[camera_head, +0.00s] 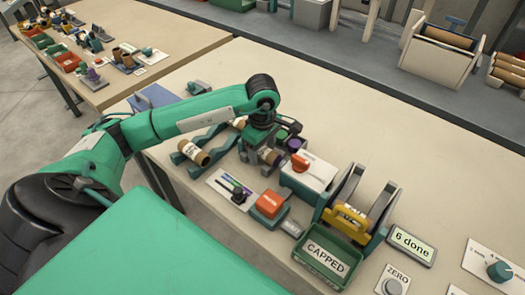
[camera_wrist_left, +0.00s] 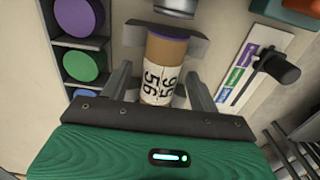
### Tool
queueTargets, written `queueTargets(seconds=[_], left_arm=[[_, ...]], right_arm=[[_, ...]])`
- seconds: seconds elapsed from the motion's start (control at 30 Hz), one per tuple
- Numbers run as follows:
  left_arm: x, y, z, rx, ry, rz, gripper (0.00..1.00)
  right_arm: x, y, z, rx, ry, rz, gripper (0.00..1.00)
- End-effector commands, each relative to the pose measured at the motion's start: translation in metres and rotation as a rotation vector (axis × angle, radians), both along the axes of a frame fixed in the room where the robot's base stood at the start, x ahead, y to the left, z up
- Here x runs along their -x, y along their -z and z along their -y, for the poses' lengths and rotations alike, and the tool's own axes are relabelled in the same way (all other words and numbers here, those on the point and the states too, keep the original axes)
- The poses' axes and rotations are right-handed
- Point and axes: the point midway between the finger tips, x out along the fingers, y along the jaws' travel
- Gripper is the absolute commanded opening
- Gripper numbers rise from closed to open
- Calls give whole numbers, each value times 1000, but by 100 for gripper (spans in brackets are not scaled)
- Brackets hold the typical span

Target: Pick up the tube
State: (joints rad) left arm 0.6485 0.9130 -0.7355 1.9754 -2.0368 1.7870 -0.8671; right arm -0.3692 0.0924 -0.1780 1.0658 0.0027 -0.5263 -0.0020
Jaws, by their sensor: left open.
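A brown cardboard tube (camera_wrist_left: 160,70) with a white number label and a purple end shows in the left wrist view. Its far end sits by a grey bracket, below a metal cylinder. My left gripper (camera_wrist_left: 158,80) is open, with one finger on each side of the tube; I cannot tell whether they touch it. In the head view my left gripper (camera_head: 262,150) is low over the bench and hides most of this tube. Another brown tube (camera_head: 192,152) with a white label lies on the green sloped rack (camera_head: 214,138) to its left. My right gripper is not in view.
A holder with purple and green caps (camera_wrist_left: 82,67) stands close beside the gripper. A slider panel (camera_head: 232,189), a red-orange button (camera_head: 269,204), a white box (camera_head: 308,174) and a green CAPPED bin (camera_head: 320,262) crowd the front.

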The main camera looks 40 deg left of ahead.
Motion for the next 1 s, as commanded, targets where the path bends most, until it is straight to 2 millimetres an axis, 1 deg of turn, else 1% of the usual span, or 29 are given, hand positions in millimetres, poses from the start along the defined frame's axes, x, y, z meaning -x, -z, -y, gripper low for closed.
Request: queueTargets(seconds=[0.07,0.1,0.27,0.3,0.33,0.6,0.73,0.87,1.0], left_arm=[[0,0,0,0,0,0,61],[0,0,0,0,0,0,57],[0,0,0,0,0,0,26],[0,0,0,0,0,0,18],[0,0,0,0,0,0,14],[0,-1,0,0,0,0,14],[-1,-6,0,1,0,1,14],[-1,-19,0,0,0,3,14],[-1,-41,0,1,0,5,14]], right_arm=[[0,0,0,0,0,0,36],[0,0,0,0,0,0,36],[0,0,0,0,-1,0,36],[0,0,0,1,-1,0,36],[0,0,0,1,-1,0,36],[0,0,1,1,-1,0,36],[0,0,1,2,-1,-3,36],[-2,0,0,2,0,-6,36],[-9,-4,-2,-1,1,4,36]])
